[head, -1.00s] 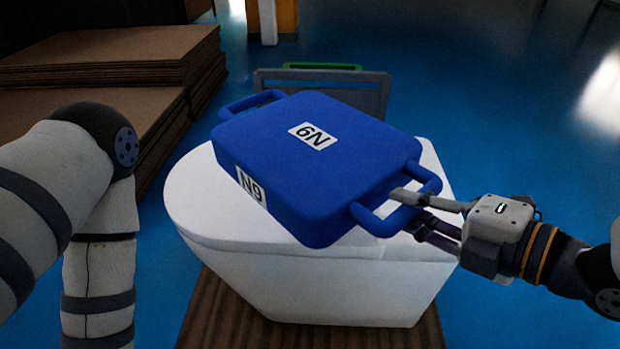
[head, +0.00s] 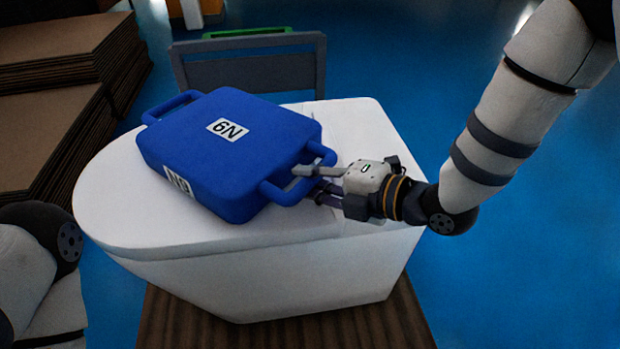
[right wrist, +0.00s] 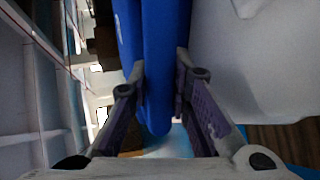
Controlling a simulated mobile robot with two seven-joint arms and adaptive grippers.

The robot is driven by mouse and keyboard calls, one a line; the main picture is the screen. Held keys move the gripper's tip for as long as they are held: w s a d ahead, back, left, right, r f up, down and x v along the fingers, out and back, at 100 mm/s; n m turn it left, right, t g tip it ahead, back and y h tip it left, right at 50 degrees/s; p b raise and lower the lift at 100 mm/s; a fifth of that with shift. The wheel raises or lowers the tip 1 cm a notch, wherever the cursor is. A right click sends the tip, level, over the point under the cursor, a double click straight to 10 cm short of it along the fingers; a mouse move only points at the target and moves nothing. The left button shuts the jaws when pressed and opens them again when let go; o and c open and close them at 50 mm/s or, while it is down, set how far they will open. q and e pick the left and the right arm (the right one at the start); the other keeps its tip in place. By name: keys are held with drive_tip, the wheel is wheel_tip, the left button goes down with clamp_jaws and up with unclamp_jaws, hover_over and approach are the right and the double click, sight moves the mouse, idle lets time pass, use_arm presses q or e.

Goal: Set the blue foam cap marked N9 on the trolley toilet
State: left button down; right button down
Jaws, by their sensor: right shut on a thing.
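The blue foam cap (head: 240,165) is a thick slab with N9 labels on its top and side and a loop handle at each end. In the head view it lies over the white trolley toilet (head: 370,135), towards its left and middle; whether its underside touches everywhere cannot be told. My right gripper (head: 312,180) is shut on the cap's near right handle. In the right wrist view the blue handle (right wrist: 160,100) stands between the two fingers. My left arm shows at the lower left, but its gripper is out of view.
The toilet stands on a brown ribbed trolley deck (head: 290,330). A grey trolley back frame (head: 250,70) with a green handle rises behind it. Stacked brown cardboard sheets (head: 60,50) fill the upper left. The blue floor (head: 500,270) to the right is clear.

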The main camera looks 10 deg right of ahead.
drive_tip(key=c, duration=1.5)
unclamp_jaws()
